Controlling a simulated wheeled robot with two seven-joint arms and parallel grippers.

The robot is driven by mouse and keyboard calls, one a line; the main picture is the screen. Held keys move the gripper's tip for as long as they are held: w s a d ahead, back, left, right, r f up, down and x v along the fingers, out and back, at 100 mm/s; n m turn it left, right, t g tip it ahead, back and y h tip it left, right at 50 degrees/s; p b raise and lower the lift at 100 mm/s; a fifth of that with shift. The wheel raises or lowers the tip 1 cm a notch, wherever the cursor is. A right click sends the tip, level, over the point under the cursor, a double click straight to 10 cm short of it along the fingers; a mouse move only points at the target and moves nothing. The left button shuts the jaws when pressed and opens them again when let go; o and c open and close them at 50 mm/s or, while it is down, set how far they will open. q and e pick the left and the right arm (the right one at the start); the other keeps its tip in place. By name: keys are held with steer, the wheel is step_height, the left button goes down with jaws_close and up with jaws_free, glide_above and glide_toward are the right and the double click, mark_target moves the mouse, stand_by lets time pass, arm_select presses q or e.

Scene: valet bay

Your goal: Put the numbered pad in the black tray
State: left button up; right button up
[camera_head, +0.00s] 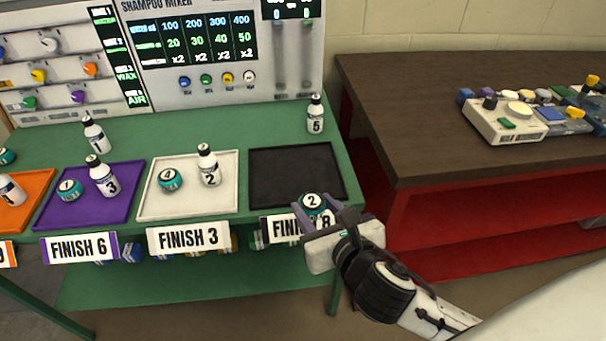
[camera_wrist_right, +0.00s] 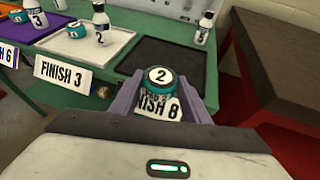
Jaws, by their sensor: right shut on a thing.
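The numbered pad (camera_head: 312,203) is a teal round piece with a white top marked 2. My right gripper (camera_head: 316,212) is shut on it, in front of the black tray's near edge by the FINISH 8 label. The pad also shows in the right wrist view (camera_wrist_right: 160,78), between the two purple-grey fingers (camera_wrist_right: 160,98). The black tray (camera_head: 295,172) is empty on the green table, and it shows behind the pad in the right wrist view (camera_wrist_right: 172,60). My left gripper is not in view.
A white tray (camera_head: 225,208) holds a pad marked 4 and bottle 2. A purple tray (camera_head: 120,215) holds a pad and bottle 3. Bottle 5 (camera_head: 315,115) stands behind the black tray. A dark wooden table (camera_head: 420,130) with devices is at the right.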

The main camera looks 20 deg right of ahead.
steer(key=shift+m, duration=0.3)
steer(key=w, duration=0.3)
steer(key=w+b, duration=0.1)
steer(key=w, duration=0.3)
steer(key=w+a+b, duration=0.1)
steer(key=w, duration=0.3)
steer(key=shift+w+r, duration=0.25)
steer(key=shift+r, duration=0.1)
step_height(320, 180, up, 3)
steer(key=b, duration=0.1)
glide_above(277, 180)
steer(key=shift+h, duration=0.4)
step_height(277, 180, down, 5)
steer(key=shift+w+r+b, duration=0.1)
steer(key=shift+b, duration=0.35)
step_height(277, 180, down, 4)
steer(key=shift+f+b, duration=0.25)
steer(key=shift+b, duration=0.25)
steer(key=shift+f, duration=0.1)
steer(key=o, duration=1)
